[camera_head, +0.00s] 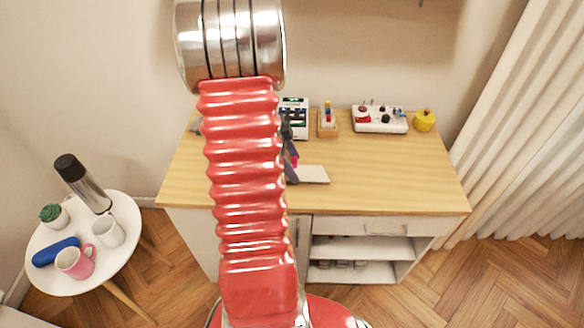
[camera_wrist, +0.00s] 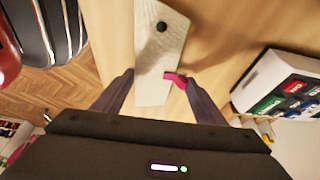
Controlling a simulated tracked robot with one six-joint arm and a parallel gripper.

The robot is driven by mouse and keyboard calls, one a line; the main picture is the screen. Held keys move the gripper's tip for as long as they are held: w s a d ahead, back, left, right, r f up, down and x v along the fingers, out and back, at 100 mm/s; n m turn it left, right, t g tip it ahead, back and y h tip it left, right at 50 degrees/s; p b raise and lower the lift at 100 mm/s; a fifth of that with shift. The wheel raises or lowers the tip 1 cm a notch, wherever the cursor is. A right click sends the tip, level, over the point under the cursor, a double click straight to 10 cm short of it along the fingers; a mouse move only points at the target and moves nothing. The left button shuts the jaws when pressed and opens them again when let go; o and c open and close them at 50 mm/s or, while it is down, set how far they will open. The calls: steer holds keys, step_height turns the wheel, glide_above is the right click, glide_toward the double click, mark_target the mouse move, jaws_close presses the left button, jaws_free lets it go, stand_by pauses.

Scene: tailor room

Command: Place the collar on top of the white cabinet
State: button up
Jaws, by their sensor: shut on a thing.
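The collar, a pale flat strip with a black button (camera_wrist: 162,27), lies between my fingers in the wrist view. It looks like the pale flat piece (camera_head: 313,174) over the wooden tabletop in the head view. My gripper (camera_wrist: 157,78) is shut on the collar, with a small pink piece (camera_wrist: 175,78) by the right finger. In the head view my gripper (camera_head: 292,165) is partly hidden behind my red arm. I cannot tell whether the collar touches the tabletop. White cabinet sections (camera_head: 420,228) with a drawer and open shelves stand under the wooden top; no separate white cabinet shows.
On the wooden tabletop (camera_head: 400,170) stand a box with coloured labels (camera_head: 295,113), a small wooden holder (camera_head: 327,125), a white tray (camera_head: 380,127) and a yellow pot (camera_head: 424,120). A round white table (camera_head: 120,235) with mugs and a flask is left. The tabletop's front right is clear.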

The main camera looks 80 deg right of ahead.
steer(key=shift+f, duration=1.1)
steer(key=o, duration=1.1)
steer(key=v, duration=1.2)
